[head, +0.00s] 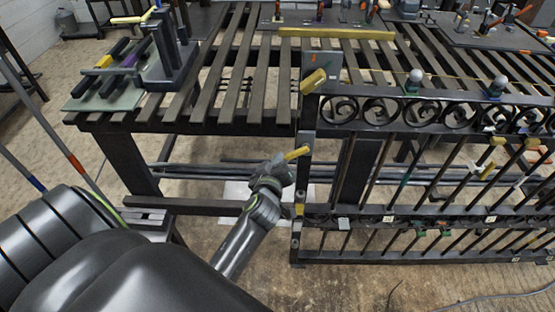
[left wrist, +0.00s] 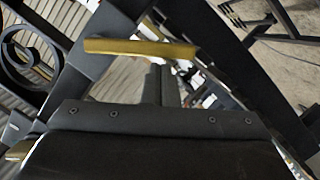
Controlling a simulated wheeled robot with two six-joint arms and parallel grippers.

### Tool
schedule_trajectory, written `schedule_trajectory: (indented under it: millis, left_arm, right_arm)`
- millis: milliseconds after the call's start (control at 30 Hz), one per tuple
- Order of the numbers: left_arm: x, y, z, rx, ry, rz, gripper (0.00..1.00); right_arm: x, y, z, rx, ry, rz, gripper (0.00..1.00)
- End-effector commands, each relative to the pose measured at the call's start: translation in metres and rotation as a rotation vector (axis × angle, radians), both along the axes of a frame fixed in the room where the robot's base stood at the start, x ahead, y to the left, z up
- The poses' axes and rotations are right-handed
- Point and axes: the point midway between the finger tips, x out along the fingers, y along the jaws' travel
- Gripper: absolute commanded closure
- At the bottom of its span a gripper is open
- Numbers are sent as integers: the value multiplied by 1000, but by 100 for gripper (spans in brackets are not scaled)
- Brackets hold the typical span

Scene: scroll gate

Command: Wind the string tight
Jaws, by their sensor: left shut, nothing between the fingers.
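A black scroll gate (head: 345,112) stands at the right, with curled ironwork along its top. A thin yellow string (head: 455,76) runs along above its top rail. A yellow block-like handle (head: 314,80) sits on top of the gate's left post. A yellow bar handle (head: 298,152) sticks out lower on that post. In the left wrist view a yellow handle (left wrist: 140,47) lies across the picture, just beyond the gripper (left wrist: 160,85). My left gripper (head: 284,167) is shut and empty, close beside the lower handle; contact cannot be told. My right gripper is out of view.
A slatted bench (head: 225,78) stands behind, with a tool rack (head: 165,65) at its left end and a long yellow bar (head: 335,34) farther back. Gate bars and lower rails block the right side. The floor (head: 330,287) in front is mostly clear.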

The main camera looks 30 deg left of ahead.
Motion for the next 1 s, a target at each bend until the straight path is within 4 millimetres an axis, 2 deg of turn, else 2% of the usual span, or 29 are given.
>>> schedule_trajectory:
  millis: [367, 1000]
  left_arm:
    - [0, 0, -1, -4, -2, 0, 100]
    - [1, -2, -11, -89, -54, 0, 100]
  right_arm:
    - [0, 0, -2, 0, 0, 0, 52]
    - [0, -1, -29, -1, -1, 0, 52]
